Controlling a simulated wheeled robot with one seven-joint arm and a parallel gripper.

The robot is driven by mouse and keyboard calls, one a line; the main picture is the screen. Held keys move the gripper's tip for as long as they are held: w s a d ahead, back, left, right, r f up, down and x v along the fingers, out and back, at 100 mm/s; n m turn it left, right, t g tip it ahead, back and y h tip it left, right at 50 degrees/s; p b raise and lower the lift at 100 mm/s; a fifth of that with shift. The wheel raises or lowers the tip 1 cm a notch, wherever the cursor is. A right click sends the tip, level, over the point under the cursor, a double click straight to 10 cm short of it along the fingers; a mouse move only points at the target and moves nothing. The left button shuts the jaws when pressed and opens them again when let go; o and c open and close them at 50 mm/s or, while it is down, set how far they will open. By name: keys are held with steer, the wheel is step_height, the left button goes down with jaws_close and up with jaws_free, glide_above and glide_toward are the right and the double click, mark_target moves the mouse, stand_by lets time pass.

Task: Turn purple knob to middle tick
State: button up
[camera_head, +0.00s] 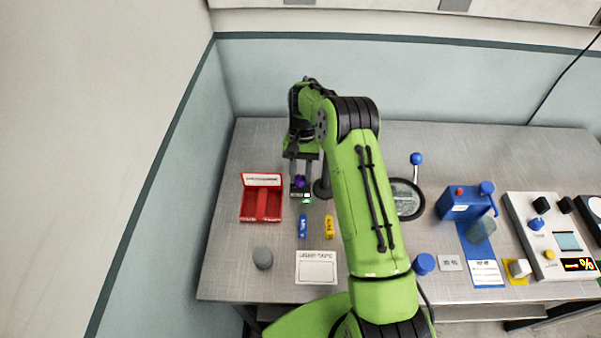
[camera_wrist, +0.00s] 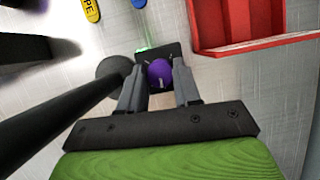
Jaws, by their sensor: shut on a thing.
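The purple knob (camera_wrist: 158,73) sits between my two fingers in the wrist view. The head view shows only a small part of the purple knob (camera_head: 299,182), just below the fingertips. My gripper (camera_wrist: 160,88) is shut on the knob, with a finger on each side. It also shows in the head view (camera_head: 300,176). The knob is on a small dark device (camera_wrist: 174,50) with a green light beside it. The tick marks cannot be made out in either view.
A red open box (camera_head: 248,218) lies close to the left of the knob. A dark post on a round base (camera_head: 322,188) stands just right. Blue (camera_head: 303,226) and yellow (camera_head: 329,227) labelled pieces lie in front. More devices stand at the right, including a blue one (camera_head: 456,207).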

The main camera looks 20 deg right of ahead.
stand_by(0.3)
steer(key=o, duration=1)
steer(key=shift+o, duration=0.2)
steer(key=p+v, duration=1)
steer(key=v, duration=0.6)
steer(key=shift+a+f, duration=0.1)
